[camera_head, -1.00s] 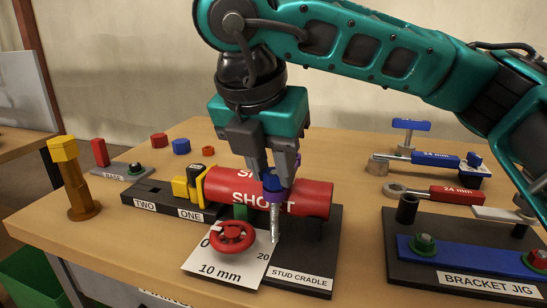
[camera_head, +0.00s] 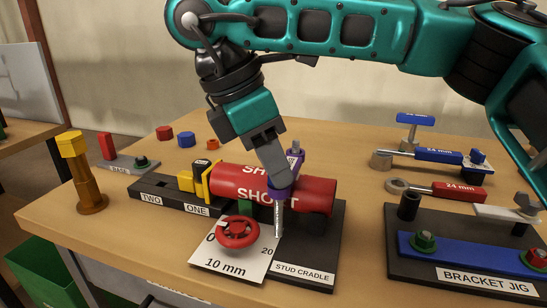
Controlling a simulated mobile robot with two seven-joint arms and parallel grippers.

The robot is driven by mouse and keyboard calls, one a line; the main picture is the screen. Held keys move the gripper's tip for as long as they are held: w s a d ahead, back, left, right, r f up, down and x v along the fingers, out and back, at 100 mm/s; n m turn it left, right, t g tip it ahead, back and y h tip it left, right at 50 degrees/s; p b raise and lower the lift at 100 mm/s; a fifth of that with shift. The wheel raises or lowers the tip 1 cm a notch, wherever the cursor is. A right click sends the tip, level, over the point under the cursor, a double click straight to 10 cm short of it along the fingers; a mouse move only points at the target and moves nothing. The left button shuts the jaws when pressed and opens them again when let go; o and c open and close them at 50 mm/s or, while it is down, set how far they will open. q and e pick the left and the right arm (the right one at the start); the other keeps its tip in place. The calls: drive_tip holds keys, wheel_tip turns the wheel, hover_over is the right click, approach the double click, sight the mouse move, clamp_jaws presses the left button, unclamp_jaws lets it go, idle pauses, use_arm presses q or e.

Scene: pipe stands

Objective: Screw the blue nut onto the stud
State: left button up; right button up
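A blue hexagonal nut (camera_head: 186,139) lies on the table at the back left, between a red hexagonal piece and a small orange one. My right gripper (camera_head: 278,180) points down and tilted over the stud cradle (camera_head: 303,281). Its fingers overlap a purple piece (camera_head: 292,166), and I cannot tell if they grip it. A thin metal rod (camera_head: 279,219) stands upright below the purple piece, in front of the red cylinder (camera_head: 315,195) marked SHORT. I cannot tell if this rod is the stud. My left gripper is not in view.
A bronze post with a yellow hex top (camera_head: 89,180) stands at left. The bracket jig (camera_head: 400,264) and two wrenches are at right. A green bin (camera_head: 45,272) is below.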

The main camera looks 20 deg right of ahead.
drive_tip(key=o, duration=0.5)
drive_tip(key=shift+o, duration=0.2)
drive_tip(key=p+v, duration=0.4)
drive_tip(key=v, duration=0.2)
drive_tip(key=shift+r+p, duration=0.1)
drive_tip(key=shift+p, duration=0.2)
